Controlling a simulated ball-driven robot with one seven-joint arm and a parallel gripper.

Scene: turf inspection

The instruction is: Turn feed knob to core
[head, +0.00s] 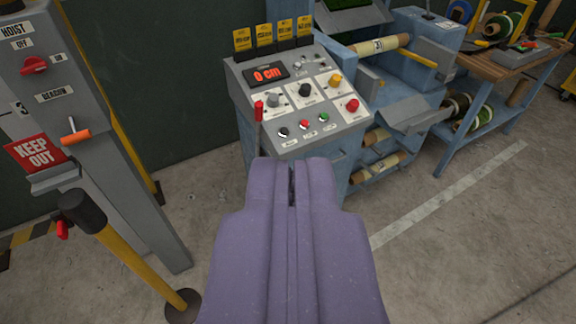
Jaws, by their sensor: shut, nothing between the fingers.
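A sloped grey control panel (240,84) stands ahead of me, with a red "0 cm" display (268,75). It carries a grey knob (273,100), a black knob (305,90), a yellow knob (335,80) and a red knob (352,104), each on a white plate. The plate labels are too small to read, so I cannot tell which is the feed knob or where core is marked. My purple gripper (291,168) is shut and empty. Its tips appear just below the panel's front edge in the picture, apart from the knobs, and hide part of the cabinet.
A red-handled lever (259,112) rises at the panel's left edge. Black, red and green buttons (304,124) line its front. A grey hoist post (85,130) with an orange handle (75,135) and a yellow barrier post (130,258) stand left. Open floor (470,240) lies right.

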